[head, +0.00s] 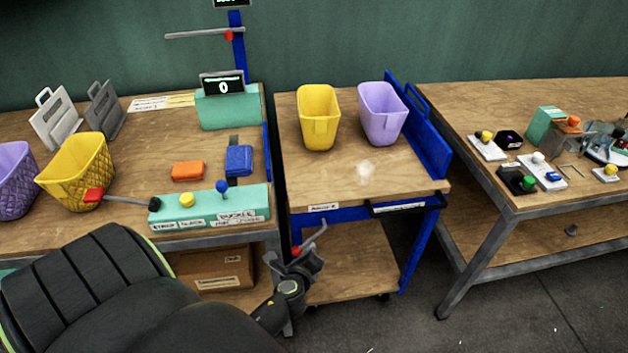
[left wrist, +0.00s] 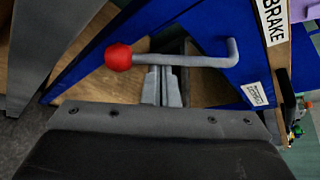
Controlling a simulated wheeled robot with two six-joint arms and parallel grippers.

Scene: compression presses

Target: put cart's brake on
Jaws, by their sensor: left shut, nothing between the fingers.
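The cart (head: 334,211) has a wooden top and a blue frame. Its brake lever (head: 312,239) is a bent grey rod with a red ball at one end, at the cart's front left. In the left wrist view the lever (left wrist: 185,60) lies across the picture, with its red ball at the left and its bent end at the right. My left gripper (head: 307,262) is shut and empty right at the lever. Its fingertips (left wrist: 164,84) meet the rod's line in the wrist view; I cannot tell whether they touch.
A yellow bin (head: 319,115) and a purple bin (head: 382,112) stand on the cart. The left bench holds a teal control panel (head: 240,205) close to the cart. The right bench (head: 440,110) holds small devices. Bare floor (head: 400,310) lies at the lower right.

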